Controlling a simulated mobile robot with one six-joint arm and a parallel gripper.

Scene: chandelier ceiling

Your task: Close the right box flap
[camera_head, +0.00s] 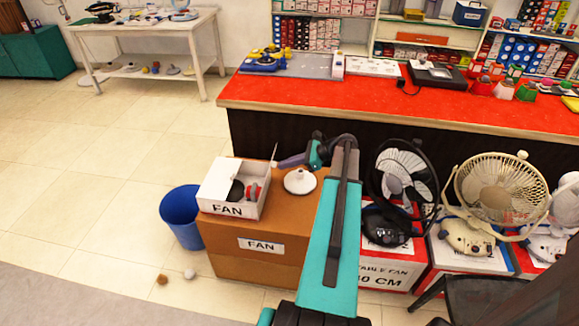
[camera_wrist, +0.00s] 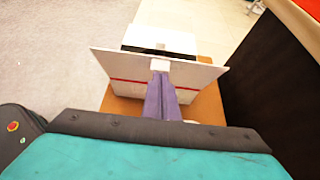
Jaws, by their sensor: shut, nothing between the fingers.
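The white FAN box (camera_head: 232,210) stands on a brown cardboard box. Its top is partly open, with dark and red things showing inside. The right box flap (camera_head: 274,154) stands up, roughly edge-on, at the box's right side. In the wrist view the flap (camera_wrist: 115,61) is a wide white panel across the box. My gripper (camera_head: 280,163) is just right of the flap. In the wrist view my purple gripper fingers (camera_wrist: 161,77) are together and empty, pointing at the flap's middle. I cannot tell whether the tips touch it.
The brown box (camera_head: 225,238) carries the white box and a white cone-shaped object (camera_head: 299,181). A blue bin (camera_head: 181,215) is on the left. Fans (camera_head: 402,185) on boxes stand at right. A red-topped counter (camera_head: 400,102) runs behind. Floor at left is largely clear.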

